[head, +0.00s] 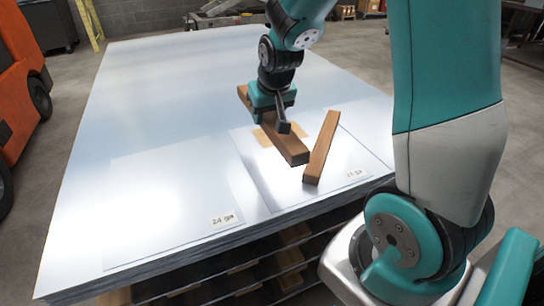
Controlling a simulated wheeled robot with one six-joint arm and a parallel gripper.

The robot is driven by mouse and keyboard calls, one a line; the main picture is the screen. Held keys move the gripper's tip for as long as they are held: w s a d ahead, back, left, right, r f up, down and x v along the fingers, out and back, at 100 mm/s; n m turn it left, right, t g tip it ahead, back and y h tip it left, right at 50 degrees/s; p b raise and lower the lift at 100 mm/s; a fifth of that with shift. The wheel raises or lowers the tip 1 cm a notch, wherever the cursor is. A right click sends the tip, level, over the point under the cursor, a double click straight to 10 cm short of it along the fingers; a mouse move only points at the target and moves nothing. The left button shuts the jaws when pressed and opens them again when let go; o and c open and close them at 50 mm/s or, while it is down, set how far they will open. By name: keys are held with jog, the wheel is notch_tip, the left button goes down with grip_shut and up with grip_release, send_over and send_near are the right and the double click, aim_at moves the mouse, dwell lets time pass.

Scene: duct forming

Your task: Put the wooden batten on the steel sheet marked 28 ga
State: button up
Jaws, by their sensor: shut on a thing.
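A long brown wooden batten (291,148) runs from under my gripper toward the front of the right-hand sheet. My gripper (272,112) is shut on it near its middle. I cannot tell whether the batten touches the sheet or is just above it. A second wooden batten (321,147) lies on the same sheet, to the right and at an angle. The right-hand steel sheet (262,181) has a small label (354,173) that is too small to read surely. The left-hand sheet (160,195) has a label that looks like 24 ga (224,220).
Both sheets lie on a large shiny sheet stack (140,85) on a rack with dark shelves. A flat tan piece (263,137) lies beneath the held batten. An orange vehicle (22,70) stands at the left. The left sheet is clear.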

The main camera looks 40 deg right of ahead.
aim_at(266, 160)
notch_tip(266, 160, down, 13)
jog(key=shift+r+b, duration=0.2)
jog(key=shift+b, duration=0.6)
jog(key=shift+f, duration=0.15)
jog(key=o, duration=1)
jog(key=shift+o, duration=0.2)
